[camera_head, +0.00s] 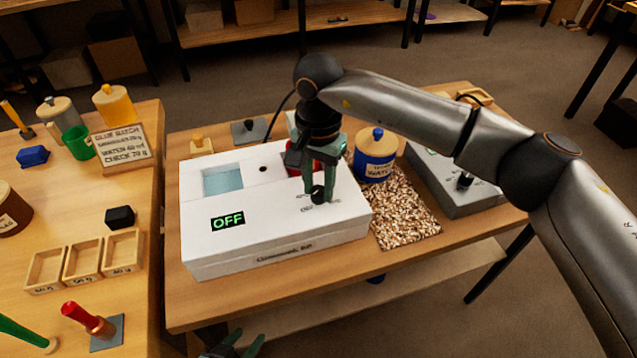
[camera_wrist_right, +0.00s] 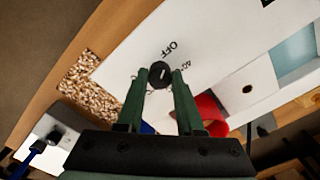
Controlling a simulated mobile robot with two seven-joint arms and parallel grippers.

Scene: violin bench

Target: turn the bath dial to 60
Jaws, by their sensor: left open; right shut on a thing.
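The white bath (camera_head: 277,241) stands on the middle table, with a water-filled well (camera_head: 222,178) and a green display (camera_head: 228,221) that reads OFF. Its black dial (camera_head: 318,194) is on the top face near the right end. My right gripper (camera_head: 319,188) comes down from above and is shut on the dial. In the right wrist view the dial (camera_wrist_right: 160,74) sits between the fingertips (camera_wrist_right: 159,80), with "OFF" printed beside it; the other markings are too small to read surely. My left gripper (camera_head: 232,345) is open and empty at the bottom edge, below the table front.
A grey box (camera_head: 460,190) is further right. A red object (camera_head: 295,160) is behind my right gripper. The left table holds trays (camera_head: 83,263) and jars.

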